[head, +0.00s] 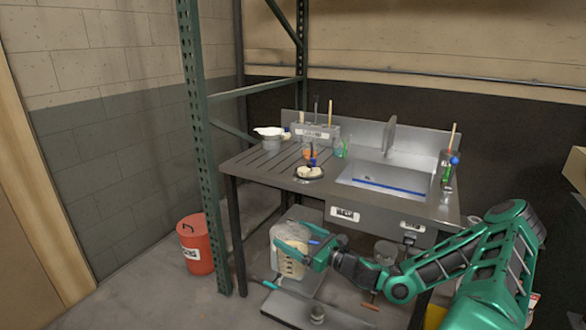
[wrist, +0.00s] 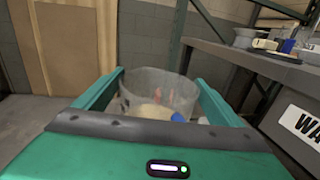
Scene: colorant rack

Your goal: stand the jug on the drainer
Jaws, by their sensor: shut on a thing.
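The jug (head: 291,262) is a clear, pale container with something cream-coloured showing inside or through it. My green gripper (head: 297,243) is shut on it and holds it upright in front of the sink table, below the level of its top. In the wrist view the jug (wrist: 160,92) is between my two green fingers, its open rim facing up, with a blue spot at its right side. The drainer (head: 262,163) is the dark grooved surface at the left of the sink, higher than the jug. My gripper hides part of the jug.
On the drainer's right stand a dark plate (head: 309,173) with pale pieces, and coloured glassware (head: 341,148). The drainer's front left is clear. A green rack post (head: 205,150) rises at the left, near a red bucket (head: 195,244).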

